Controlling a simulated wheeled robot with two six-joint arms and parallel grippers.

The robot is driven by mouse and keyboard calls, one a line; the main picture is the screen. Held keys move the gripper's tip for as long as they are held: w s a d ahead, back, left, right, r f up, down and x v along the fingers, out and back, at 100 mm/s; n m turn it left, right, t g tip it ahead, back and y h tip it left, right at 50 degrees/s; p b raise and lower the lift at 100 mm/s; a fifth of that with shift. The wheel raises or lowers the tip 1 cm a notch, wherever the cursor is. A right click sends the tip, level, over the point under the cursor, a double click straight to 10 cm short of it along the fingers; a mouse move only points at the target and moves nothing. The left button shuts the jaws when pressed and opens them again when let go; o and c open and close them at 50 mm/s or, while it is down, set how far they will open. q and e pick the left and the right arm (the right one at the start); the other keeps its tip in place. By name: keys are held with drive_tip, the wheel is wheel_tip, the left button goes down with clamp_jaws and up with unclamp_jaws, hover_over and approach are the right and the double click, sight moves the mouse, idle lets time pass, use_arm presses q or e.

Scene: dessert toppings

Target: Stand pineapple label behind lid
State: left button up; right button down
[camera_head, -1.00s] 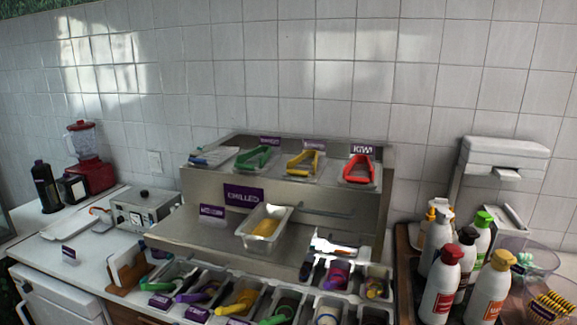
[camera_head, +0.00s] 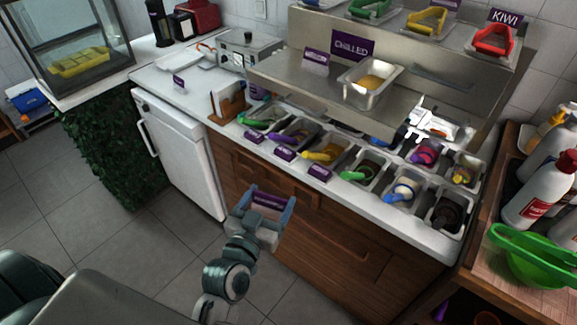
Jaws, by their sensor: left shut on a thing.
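My left gripper (camera_head: 268,203) is in front of the counter's wooden drawers. It is shut on a small purple label (camera_head: 267,199), whose print is too small to read, so I cannot tell if it is the pineapple one. A steel pan with yellow contents (camera_head: 371,82) sits on the middle steel shelf. A purple label (camera_head: 316,57) stands to its left on that shelf, and a CHILLED sign (camera_head: 353,46) is behind. I cannot clearly pick out the lid. My right gripper is not in view.
Several topping pans with coloured tongs line the counter, with purple labels (camera_head: 285,153) along the front edge. A wooden holder (camera_head: 227,102) stands at their left end. Another label (camera_head: 178,80) stands on the white counter at left. Bottles (camera_head: 540,190) and a green bowl (camera_head: 535,262) crowd the right.

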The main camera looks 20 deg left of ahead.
use_arm(q)
drive_tip(key=w+d+r+m+g+h, duration=0.3)
drive_tip(key=w+d+m+g+h, duration=0.1)
drive_tip(key=d+m+g+h, duration=0.3)
drive_tip(key=w+d+r+m+g+h, duration=0.3)
drive_tip(key=w+d+m+g+h, duration=0.1)
drive_tip(key=d+m+g+h, duration=0.4)
drive_tip(key=m+g+h, duration=0.1)
drive_tip(key=m+h, duration=0.1)
drive_tip(key=shift+w+g+h, duration=0.2)
drive_tip(key=shift+g+h, duration=0.1)
drive_tip(key=shift+g, duration=0.1)
drive_tip(key=a+f+n+t+y, duration=0.5)
drive_tip(key=f+n+t+y, duration=0.4)
drive_tip(key=t, duration=0.5)
drive_tip(key=s+a+n+t+y, duration=0.1)
drive_tip(key=s+a+n+y, duration=0.1)
drive_tip(key=a, duration=0.1)
drive_tip(key=s+a+r+n+t+y, duration=0.1)
drive_tip(key=s+a+n+y, duration=0.2)
drive_tip(key=s+a+r+n+y, duration=0.1)
drive_tip(key=s+a+n+y, duration=0.1)
drive_tip(key=a+y, duration=0.1)
drive_tip(key=shift+s+a+r+n+t, duration=0.1)
drive_tip(key=shift+s+a+n+t, duration=0.05)
drive_tip(key=shift+s+n+t, duration=0.2)
drive_tip(key=shift+s+a+r+n+y, duration=0.25)
drive_tip(key=shift+s+a+r+y, duration=0.15)
drive_tip(key=shift+s+a+y, duration=0.1)
drive_tip(key=shift+w, duration=0.1)
